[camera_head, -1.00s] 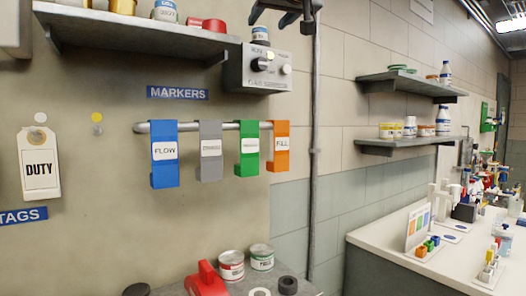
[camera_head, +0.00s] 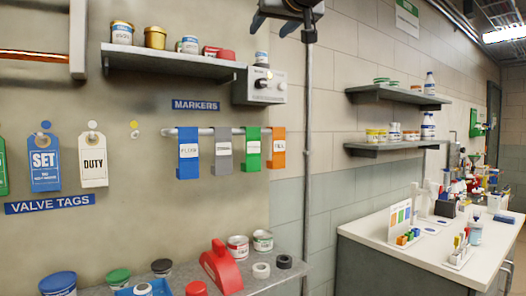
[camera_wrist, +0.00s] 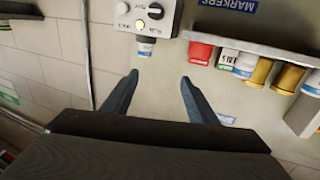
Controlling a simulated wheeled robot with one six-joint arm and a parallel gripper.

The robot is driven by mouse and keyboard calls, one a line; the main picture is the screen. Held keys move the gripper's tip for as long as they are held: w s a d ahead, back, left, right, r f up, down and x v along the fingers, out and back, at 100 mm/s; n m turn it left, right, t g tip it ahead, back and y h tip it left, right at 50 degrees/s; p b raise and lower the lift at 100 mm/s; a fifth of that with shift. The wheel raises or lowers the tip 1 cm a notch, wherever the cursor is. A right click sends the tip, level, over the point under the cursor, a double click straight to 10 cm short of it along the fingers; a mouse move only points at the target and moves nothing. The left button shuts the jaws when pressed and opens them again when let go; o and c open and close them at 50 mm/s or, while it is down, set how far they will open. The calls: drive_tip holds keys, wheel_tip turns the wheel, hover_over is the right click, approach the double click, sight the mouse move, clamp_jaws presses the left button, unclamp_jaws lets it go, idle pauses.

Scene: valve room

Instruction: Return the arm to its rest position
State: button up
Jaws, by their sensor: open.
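My gripper (camera_head: 287,24) shows at the top edge of the head view, in front of the wall and above the control box. In the wrist view my gripper (camera_wrist: 158,92) has its two dark blue fingers spread apart with nothing between them. Past the fingertips, the wrist view shows the control box (camera_wrist: 165,18) with its knobs and a small can (camera_wrist: 146,47) beside it. The rest of my arm is mostly out of the head view.
The upper shelf (camera_head: 165,64) holds several cans beside the control box (camera_head: 268,86). Coloured markers hang on a rail (camera_head: 205,131) below. A vertical pipe (camera_head: 308,150) runs down the wall. A lower shelf (camera_head: 320,258) carries a red object (camera_head: 221,266). A white counter (camera_head: 385,240) stands at right.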

drive_tip(key=w+d+f+m+g+h, duration=0.1)
drive_tip(key=d+f+g, duration=0.2)
drive_tip(key=f, duration=1)
drive_tip(key=d+f+g+h, duration=0.2)
drive_tip(key=f, duration=1.2)
drive_tip(key=w+d+f+m+g+h, duration=0.1)
drive_tip(key=d+f+g, duration=0.2)
drive_tip(key=f, duration=1)
drive_tip(key=s+d+f+g+h, duration=0.1)
drive_tip(key=s+d+f+g, duration=0.15)
drive_tip(key=s+f, duration=0.55)
drive_tip(key=s+d+f+g, duration=0.2)
drive_tip(key=s+d+f, duration=0.1)
drive_tip(key=f, duration=0.9)
drive_tip(key=s+d+f+m+g, duration=0.1)
drive_tip(key=s+d+f+g, duration=0.3)
drive_tip(key=s+f, duration=0.7)
drive_tip(key=s, duration=0.4)
drive_tip(key=shift+s+f+m+h, duration=0.3)
drive_tip(key=shift+f, duration=0.05)
